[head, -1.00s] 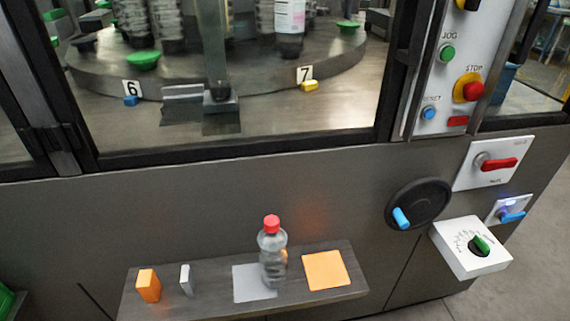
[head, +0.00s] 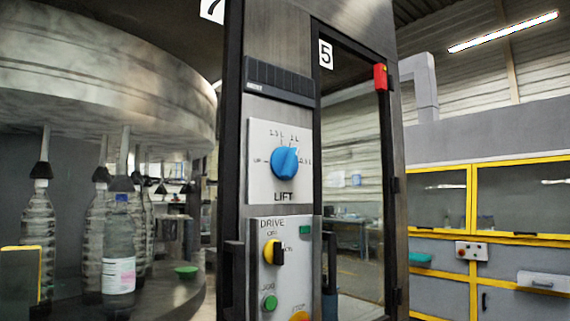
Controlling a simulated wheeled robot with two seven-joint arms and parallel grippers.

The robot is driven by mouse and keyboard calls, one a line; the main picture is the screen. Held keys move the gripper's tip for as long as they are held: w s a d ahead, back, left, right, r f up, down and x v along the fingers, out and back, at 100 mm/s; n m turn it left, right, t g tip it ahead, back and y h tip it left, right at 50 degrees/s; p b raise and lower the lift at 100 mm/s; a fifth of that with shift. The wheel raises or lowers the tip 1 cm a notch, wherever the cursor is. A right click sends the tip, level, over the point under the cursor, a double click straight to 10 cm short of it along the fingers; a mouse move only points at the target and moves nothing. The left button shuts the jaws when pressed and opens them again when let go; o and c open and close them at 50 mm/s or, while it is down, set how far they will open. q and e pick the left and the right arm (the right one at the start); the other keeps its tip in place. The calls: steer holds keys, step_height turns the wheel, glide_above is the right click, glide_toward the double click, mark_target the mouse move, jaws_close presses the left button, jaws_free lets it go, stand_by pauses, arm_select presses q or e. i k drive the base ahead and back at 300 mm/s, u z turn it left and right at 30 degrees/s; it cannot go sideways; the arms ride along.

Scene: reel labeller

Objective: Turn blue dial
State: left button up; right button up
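The blue dial (head: 285,162) is a round knob on a white plate (head: 262,190) marked LIFT, on the machine's upright post. Printed scale marks with litre values surround it, and its pointer ridge leans to the upper right. Neither of my grippers shows in the head view.
Below the dial, a grey DRIVE panel (head: 265,285) carries a yellow and black switch (head: 272,252) and a green JOG button (head: 269,303). Bottles (head: 119,240) stand on the carousel at left. A glazed door frame with a red box (head: 380,77) is right of the post.

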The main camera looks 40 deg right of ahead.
mark_target(284, 160)
steer(key=u, duration=1.75)
steer(key=k, duration=1.15)
steer(key=z, duration=1.75)
steer(key=i, duration=0.45)
steer(key=u, duration=0.1)
